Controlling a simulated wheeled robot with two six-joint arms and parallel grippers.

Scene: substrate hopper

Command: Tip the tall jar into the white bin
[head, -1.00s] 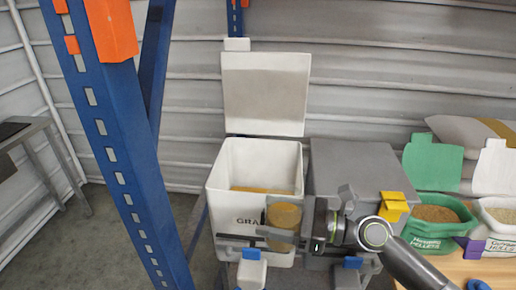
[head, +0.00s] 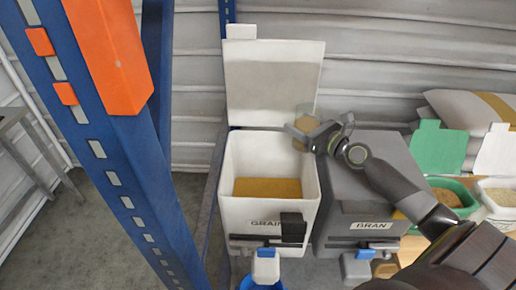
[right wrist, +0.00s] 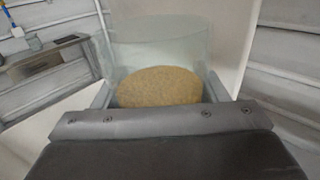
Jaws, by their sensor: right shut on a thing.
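The tall jar (head: 305,116) is clear, with tan grain low inside. My right gripper (head: 308,132) is shut on it and holds it high, by the back right corner of the white bin's opening. In the right wrist view the jar (right wrist: 160,45) stands between the fingers, with the grain (right wrist: 158,86) showing; its exact tilt is hard to tell. The white bin (head: 240,214), labelled GRAIN, is open, and its lid (head: 270,90) stands up behind. Golden grain (head: 267,188) lies inside. My left gripper is not in view.
A closed grey bin (head: 350,200) labelled BRAN stands right of the white bin. A blue post (head: 130,175) with orange parts rises at left. A black block (head: 293,227) is at the white bin's front.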

